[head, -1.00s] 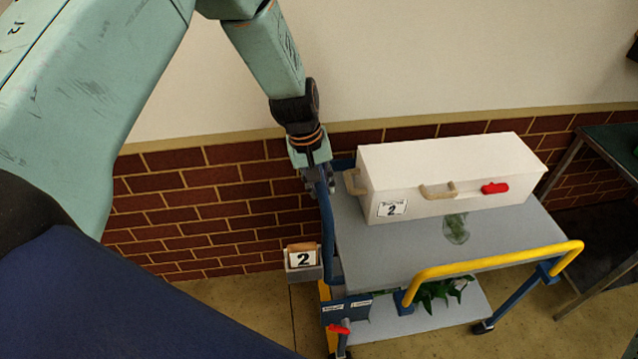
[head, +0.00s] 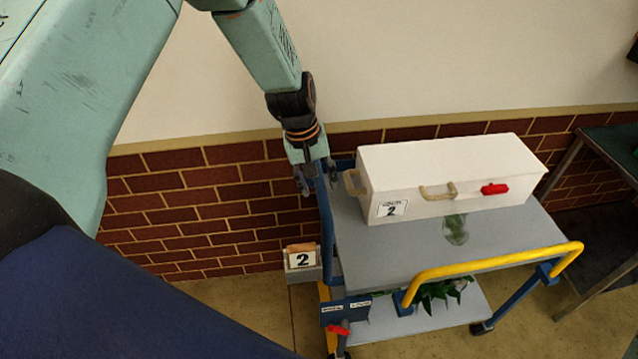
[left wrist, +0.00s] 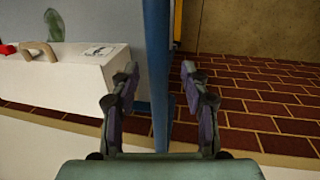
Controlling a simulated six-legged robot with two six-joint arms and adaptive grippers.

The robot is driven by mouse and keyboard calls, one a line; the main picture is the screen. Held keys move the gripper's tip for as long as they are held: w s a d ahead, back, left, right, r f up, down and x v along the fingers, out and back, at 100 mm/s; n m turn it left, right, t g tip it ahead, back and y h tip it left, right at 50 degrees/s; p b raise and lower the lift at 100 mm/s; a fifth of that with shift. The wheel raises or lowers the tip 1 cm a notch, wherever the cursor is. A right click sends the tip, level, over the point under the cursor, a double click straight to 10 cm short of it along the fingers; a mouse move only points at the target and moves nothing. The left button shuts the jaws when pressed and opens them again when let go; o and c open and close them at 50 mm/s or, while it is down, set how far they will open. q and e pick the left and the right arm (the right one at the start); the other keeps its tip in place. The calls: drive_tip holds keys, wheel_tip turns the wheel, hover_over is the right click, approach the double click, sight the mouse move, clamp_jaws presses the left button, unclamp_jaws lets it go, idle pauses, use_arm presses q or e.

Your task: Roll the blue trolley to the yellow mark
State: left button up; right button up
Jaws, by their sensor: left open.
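The blue trolley (head: 375,258) stands by the brick wall, with a grey top deck, a lower shelf and a yellow handle bar (head: 490,262) at its near right side. My left gripper (head: 318,190) is at the trolley's far left corner, by a blue upright rail. In the left wrist view the blue rail (left wrist: 158,70) runs between the two open fingers (left wrist: 160,95), with a gap on each side. The yellow mark cannot be made out for certain; a yellow strip shows low at the trolley's left end. My right gripper is out of view.
A white box (head: 440,180) with beige handles, a red latch and a label 2 sits on the trolley's top. Green leaves (head: 440,292) lie on the lower shelf. A dark table (head: 612,145) stands at the right.

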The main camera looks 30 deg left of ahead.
use_arm(q)
wheel_tip(320, 180, up, 11)
drive_tip(key=s+a, duration=0.1)
drive_tip(key=a, duration=0.1)
drive_tip(key=shift+s+f, duration=0.15)
drive_tip(key=shift+f, duration=0.05)
drive_tip(key=shift+d, duration=0.1)
idle(0.3)
